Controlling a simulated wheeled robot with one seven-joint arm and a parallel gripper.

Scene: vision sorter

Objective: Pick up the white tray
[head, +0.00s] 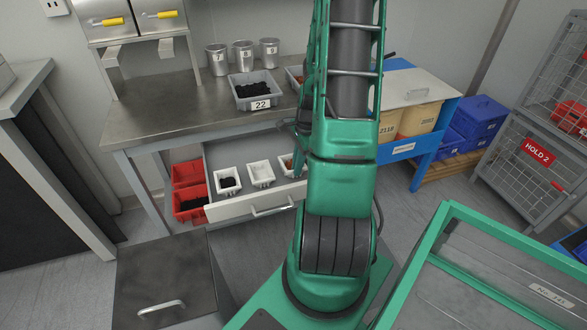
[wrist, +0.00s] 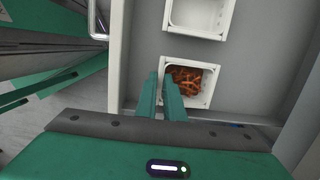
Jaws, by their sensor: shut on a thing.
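Small white trays stand in an open drawer (head: 257,205) under the steel bench. The white tray with rusty-brown pieces (wrist: 213,101) is at the middle of the wrist view; in the head view only its left part (head: 283,160) shows beside my arm. My gripper (wrist: 161,76) has its two green fingers on either side of this tray's left wall, shut on it. The tray looks level and still in the drawer; whether its base touches the floor is hidden. My gripper is hidden behind my arm in the head view.
A white tray with dark content (head: 228,190) and a seemingly empty one (head: 261,181) share the drawer. Red bins (head: 188,174) stand left of it. Grey tray 22 (head: 260,104) and metal cups (head: 243,56) are on the bench above. A blue-framed stand (head: 418,140) is at right.

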